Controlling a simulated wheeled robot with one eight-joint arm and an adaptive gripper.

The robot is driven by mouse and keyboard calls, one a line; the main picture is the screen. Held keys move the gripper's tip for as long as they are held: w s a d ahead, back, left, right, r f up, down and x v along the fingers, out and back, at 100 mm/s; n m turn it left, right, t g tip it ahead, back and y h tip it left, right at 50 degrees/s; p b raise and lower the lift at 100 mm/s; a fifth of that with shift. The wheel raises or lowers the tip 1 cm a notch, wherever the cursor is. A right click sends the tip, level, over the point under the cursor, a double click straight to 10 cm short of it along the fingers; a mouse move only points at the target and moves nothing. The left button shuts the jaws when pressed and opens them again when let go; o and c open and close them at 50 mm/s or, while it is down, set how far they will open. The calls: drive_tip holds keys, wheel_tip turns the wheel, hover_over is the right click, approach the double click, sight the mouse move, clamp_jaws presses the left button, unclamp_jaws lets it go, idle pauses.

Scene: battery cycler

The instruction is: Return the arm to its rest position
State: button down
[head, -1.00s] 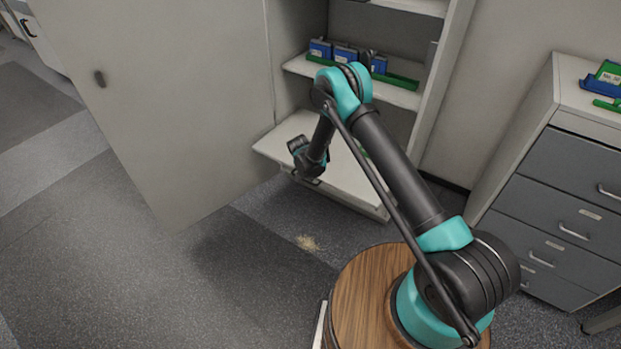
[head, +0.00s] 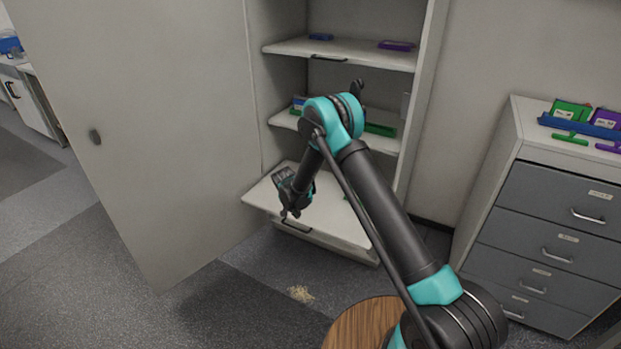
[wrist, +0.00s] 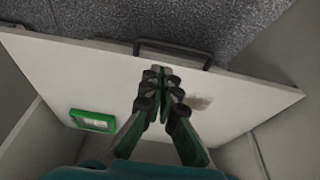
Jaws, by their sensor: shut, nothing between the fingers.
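My gripper (head: 288,212) is in front of the open cabinet, over the pulled-out white bottom shelf (head: 345,222), in the head view. Its fingers point down and are shut with nothing between them. In the wrist view the closed fingers of my gripper (wrist: 160,78) meet above the same shelf (wrist: 245,92). My arm reaches from the round wooden-topped base toward the cabinet, bent at a high elbow. The elbow hides part of the middle shelf.
The cabinet door (head: 140,130) stands open at the left. A drawer unit (head: 545,225) with coloured trays stands at the right. Debris (head: 300,293) lies on the floor. Open floor lies at the lower left.

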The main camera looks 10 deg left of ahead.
drive_tip(key=s+d+r+n, duration=0.1)
drive_tip(key=s+d+r, duration=0.3)
drive_tip(key=d+r, duration=0.8)
drive_tip(key=s+d+r+n, duration=0.1)
drive_tip(key=s+d+r, duration=0.4)
drive_tip(key=d+r, duration=0.65)
drive_tip(key=s+d+r, duration=0.1)
drive_tip(key=s+d, duration=0.4)
drive_tip(key=s, duration=0.3)
drive_tip(key=s+d+n, duration=0.1)
drive_tip(key=s+d, duration=0.4)
drive_tip(key=s, duration=0.3)
drive_tip(key=s+d+r+n+y, duration=0.1)
drive_tip(key=s+d, duration=0.4)
drive_tip(key=s, duration=0.4)
drive_tip(key=shift+r+t, duration=0.3)
drive_tip(key=shift+t, duration=0.1)
drive_tip(key=shift+d, duration=0.15)
